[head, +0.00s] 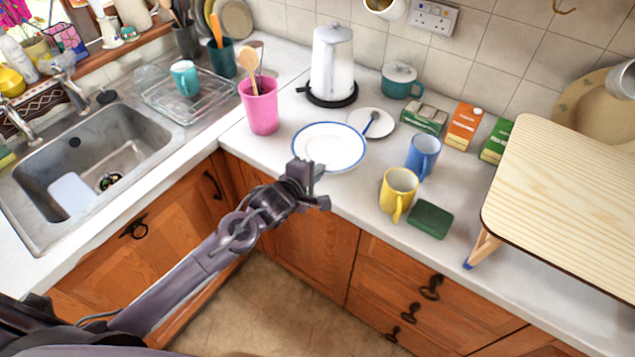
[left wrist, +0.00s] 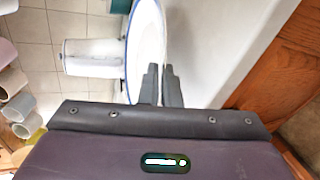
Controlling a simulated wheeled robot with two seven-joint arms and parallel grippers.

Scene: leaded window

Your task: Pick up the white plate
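The white plate (head: 329,145) with a blue rim shows in the head view on or just above the counter, left of a small white saucer. In the left wrist view the plate (left wrist: 147,45) shows at a slant in front of the kettle. My left gripper (head: 322,184) is at the plate's near edge, by the counter front. In the left wrist view its fingers (left wrist: 161,86) are close together, with a narrow gap at the plate's rim, one on each side; they look shut on it. The contact itself is hard to see. My right gripper is not in view.
A pink cup (head: 262,106) with wooden spoons stands left of the plate and a white kettle (head: 331,62) behind it. The saucer (head: 371,123), a blue mug (head: 422,157), a yellow mug (head: 398,192) and a green sponge (head: 430,219) are to the right. The sink (head: 90,160) is far left.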

